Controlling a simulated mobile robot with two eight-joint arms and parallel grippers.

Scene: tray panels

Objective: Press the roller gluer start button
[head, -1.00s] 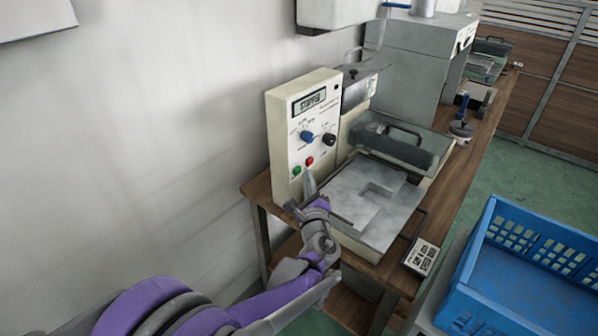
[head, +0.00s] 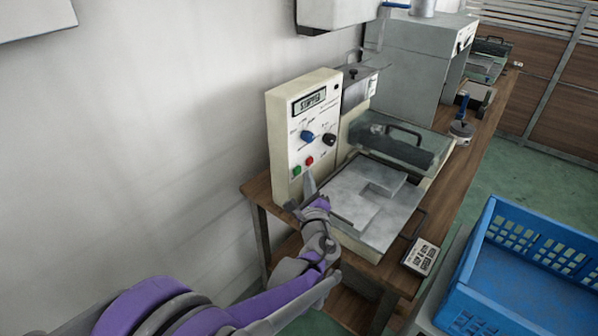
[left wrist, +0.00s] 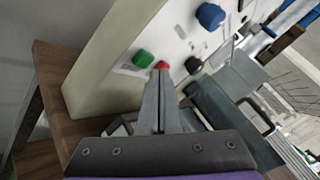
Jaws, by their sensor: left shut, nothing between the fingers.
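The roller gluer's cream control box (head: 283,139) stands on a wooden bench against the wall. Its display (head: 309,102) appears to read STOPPED. A green button (head: 297,171) and a red button (head: 309,161) sit low on its panel. My left gripper (head: 309,176) is shut and empty, its tip just below the two buttons. In the left wrist view the fingertips (left wrist: 161,72) overlap the lower part of the red button (left wrist: 162,65), with the green button (left wrist: 143,58) just left of them. I cannot tell whether the tips touch the panel. My right gripper is not in view.
Blue (head: 307,135) and black (head: 329,139) knobs sit above the buttons. The gluer's metal plate (head: 350,188) and roller lie right of the box. A small labelled card (head: 421,256) is at the bench's front, and a blue crate (head: 530,285) stands at right.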

